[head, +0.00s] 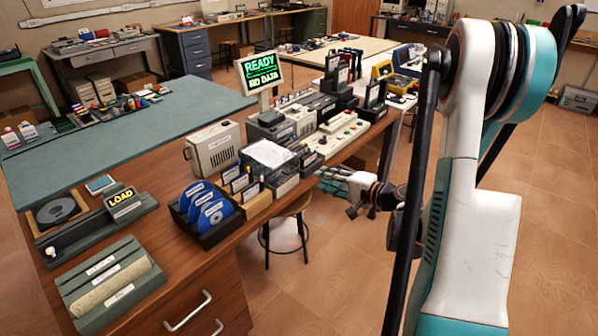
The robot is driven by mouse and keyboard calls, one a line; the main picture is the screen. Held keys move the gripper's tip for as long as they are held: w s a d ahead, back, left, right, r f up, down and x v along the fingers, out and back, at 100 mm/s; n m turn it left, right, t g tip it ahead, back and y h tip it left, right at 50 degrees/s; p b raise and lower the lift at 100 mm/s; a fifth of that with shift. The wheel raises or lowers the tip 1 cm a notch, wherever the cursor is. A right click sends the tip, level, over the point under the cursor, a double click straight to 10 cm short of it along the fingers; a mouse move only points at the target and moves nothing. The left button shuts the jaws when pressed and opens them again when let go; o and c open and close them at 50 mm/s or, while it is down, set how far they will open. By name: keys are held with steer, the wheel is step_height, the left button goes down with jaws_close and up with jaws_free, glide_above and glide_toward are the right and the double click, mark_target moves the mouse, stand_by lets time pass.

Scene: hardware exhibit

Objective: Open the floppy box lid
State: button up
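A black box (214,235) holding several blue discs with white labels (215,212) stands near the desk's right edge; its top looks open in the head view. A small wooden holder with upright dark labelled cards (250,204) stands just right of it. I cannot tell for certain which of these is the floppy box, and no separate lid is clear. My gripper (328,180) is right of the desk edge, pointing left, apart from the black box. It is too small to tell whether its fingers are open or shut, and no held thing is visible.
A beige labelled case (213,149), a LOAD sign (122,199) and a green slotted unit (105,286) share the wooden desk. A monitor reading READY NO DATA (260,72) stands farther back. A stool (288,226) is beside the desk. Open floor (340,275) lies at right.

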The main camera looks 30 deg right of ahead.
mark_target(298, 172)
steer(key=b+x, duration=0.2)
steer(key=x, duration=0.9)
steer(key=shift+w+a, duration=0.15)
steer(key=shift+w, duration=0.1)
jaws_close()
